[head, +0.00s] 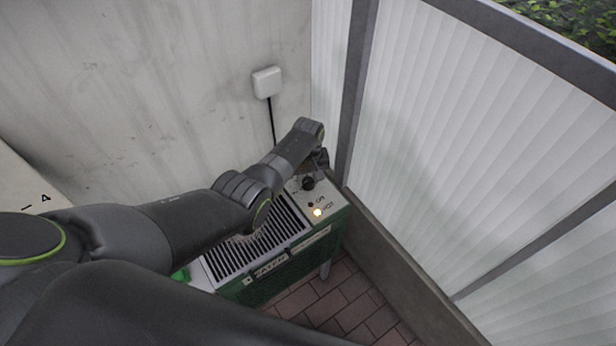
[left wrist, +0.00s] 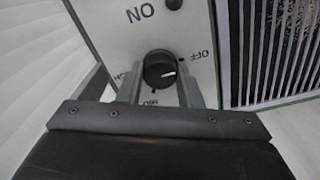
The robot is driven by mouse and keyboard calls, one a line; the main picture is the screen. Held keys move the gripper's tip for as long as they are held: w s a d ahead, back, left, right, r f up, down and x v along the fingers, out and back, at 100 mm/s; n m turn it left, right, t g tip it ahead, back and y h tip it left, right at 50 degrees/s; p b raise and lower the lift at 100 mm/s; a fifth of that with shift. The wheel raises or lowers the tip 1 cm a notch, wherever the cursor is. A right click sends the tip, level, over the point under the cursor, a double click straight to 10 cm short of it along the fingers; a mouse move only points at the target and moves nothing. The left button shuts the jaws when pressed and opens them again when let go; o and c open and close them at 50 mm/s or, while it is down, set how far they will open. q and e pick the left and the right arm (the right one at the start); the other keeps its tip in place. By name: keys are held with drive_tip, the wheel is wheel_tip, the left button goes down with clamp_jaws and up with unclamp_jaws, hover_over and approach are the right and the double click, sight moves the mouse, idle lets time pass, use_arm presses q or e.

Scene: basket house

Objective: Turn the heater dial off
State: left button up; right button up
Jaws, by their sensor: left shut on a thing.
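The heater (head: 262,240) is a green box with a pale top and a dark slatted grille, standing against the wall. Its black round dial (head: 308,183) is at the far right end of the top panel; it also shows in the left wrist view (left wrist: 160,70). My left gripper (left wrist: 160,85) has its two grey fingers on either side of the dial, shut on it. The dial's white mark points right, near the OFF label (left wrist: 201,55) but a little below its dot. In the head view the left gripper is mostly hidden behind its own wrist. My right gripper is not in view.
A warm lamp (head: 317,212) glows on the panel beside a small dark spot. A white wall box (head: 267,82) with a black cable is behind. A ribbed translucent screen (head: 460,130) with a grey frame stands close on the right. Brick paving (head: 345,300) lies in front.

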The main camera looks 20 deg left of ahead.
sight(308, 180)
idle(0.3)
use_arm(q)
drive_tip(key=o, duration=1)
drive_tip(key=shift+r, duration=0.55)
wheel_tip(308, 180, up, 5)
drive_tip(key=shift+r+p, duration=0.1)
drive_tip(key=shift+p, duration=0.85)
wheel_tip(308, 180, up, 11)
drive_tip(key=shift+r, duration=0.1)
